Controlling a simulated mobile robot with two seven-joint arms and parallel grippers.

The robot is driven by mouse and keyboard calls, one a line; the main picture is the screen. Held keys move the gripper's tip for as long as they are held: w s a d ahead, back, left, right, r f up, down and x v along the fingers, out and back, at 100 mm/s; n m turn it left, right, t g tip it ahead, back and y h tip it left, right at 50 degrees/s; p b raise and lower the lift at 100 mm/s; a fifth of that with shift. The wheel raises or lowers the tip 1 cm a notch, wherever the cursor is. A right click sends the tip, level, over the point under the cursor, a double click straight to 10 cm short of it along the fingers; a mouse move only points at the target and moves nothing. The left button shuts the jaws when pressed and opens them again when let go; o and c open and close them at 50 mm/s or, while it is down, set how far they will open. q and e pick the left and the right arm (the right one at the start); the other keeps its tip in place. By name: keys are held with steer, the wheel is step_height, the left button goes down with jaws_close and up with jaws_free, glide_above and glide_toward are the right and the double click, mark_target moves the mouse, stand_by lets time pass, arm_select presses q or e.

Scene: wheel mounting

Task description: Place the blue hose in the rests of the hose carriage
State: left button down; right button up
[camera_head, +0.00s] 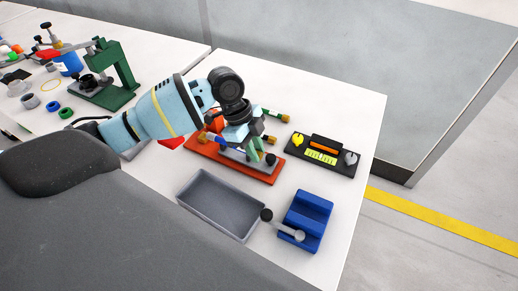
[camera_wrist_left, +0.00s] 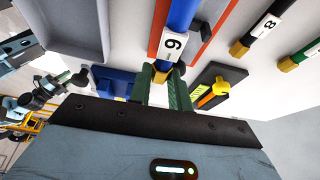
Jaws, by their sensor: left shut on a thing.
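The blue hose (camera_wrist_left: 183,18) carries a white label with a 6 or 9 and ends in a brass fitting (camera_wrist_left: 162,66). In the left wrist view my left gripper (camera_wrist_left: 162,78) has its green fingers shut on it near this end. In the head view my left gripper (camera_head: 257,153) is low over the orange-red hose carriage (camera_head: 212,161); a short piece of blue hose (camera_head: 221,140) shows left of it. The carriage's red edge (camera_wrist_left: 156,28) runs beside the hose in the wrist view. The rests are mostly hidden, so I cannot tell whether the hose touches them. My right gripper is not in view.
Other hoses with brass ends (camera_head: 285,118) lie behind the carriage. A black panel (camera_head: 344,166) with yellow and orange parts is to the right. A grey tray (camera_head: 185,199) and a blue block (camera_head: 309,217) stand in front. A green stand (camera_head: 119,68) is at the left.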

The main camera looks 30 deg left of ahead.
arm_select(q)
steer(key=shift+w+a+f, duration=0.1)
steer(key=shift+w+a, duration=0.05)
steer(key=shift+w, duration=0.5)
steer(key=shift+w+a, duration=0.1)
steer(key=shift+w, duration=0.55)
steer(key=shift+w+f, duration=0.15)
steer(key=shift+f, duration=1.65)
steer(key=shift+f, duration=0.15)
steer(key=c, duration=1.3)
jaws_free()
steer(key=v, duration=1.2)
